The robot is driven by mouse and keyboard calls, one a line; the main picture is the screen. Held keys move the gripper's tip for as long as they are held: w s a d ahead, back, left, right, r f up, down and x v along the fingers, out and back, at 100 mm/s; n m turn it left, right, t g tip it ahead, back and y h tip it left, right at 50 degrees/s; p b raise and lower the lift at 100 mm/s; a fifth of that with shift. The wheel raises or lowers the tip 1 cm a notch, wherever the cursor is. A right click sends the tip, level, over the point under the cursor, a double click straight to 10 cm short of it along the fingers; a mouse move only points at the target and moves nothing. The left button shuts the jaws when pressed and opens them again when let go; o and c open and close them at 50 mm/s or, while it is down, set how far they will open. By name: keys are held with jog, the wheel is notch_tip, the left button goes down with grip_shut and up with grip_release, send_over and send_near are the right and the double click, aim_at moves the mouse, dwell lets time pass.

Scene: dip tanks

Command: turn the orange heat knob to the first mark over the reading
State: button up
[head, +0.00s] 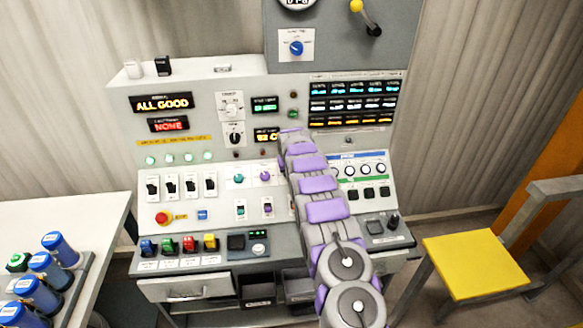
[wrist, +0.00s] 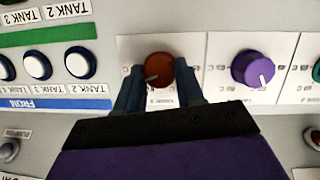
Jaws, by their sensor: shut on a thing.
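The orange heat knob (wrist: 159,68) shows as a dark orange-red knob on a white plate in the wrist view. A pale pointer line on it points to the lower left of that picture. My gripper (wrist: 160,84) is shut on the knob, one dark finger on each side. The marks around the knob are too blurred or covered to read. In the head view my arm hides the knob and my gripper. An amber display (head: 266,135) beside the arm is partly covered, and its reading is not clear.
In the wrist view a purple knob (wrist: 254,69) sits right of the held knob, and round white buttons (wrist: 37,66) sit left. The head view shows black switches (head: 170,185), a red emergency button (head: 162,218) and a yellow stool (head: 474,262) at right.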

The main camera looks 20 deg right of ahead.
jog(key=n+p, duration=0.1)
jog(key=n, duration=0.1)
jog(key=n+h+p, duration=0.1)
jog(key=n, duration=0.1)
jog(key=shift+w+a+r+p, duration=0.1)
jog(key=shift+a+r+p, duration=0.05)
jog(key=shift+p, duration=0.15)
jog(key=shift+n+h+p, duration=0.5)
jog(key=shift+n+p, duration=0.05)
jog(key=shift+n, duration=0.85)
jog(key=o, duration=1)
jog(key=shift+f, duration=0.2)
jog(key=shift+o, duration=0.2)
jog(key=p+v, duration=0.1)
jog(key=v, duration=1.6)
jog(key=shift+s+p, duration=0.35)
jog(key=shift+s, duration=0.05)
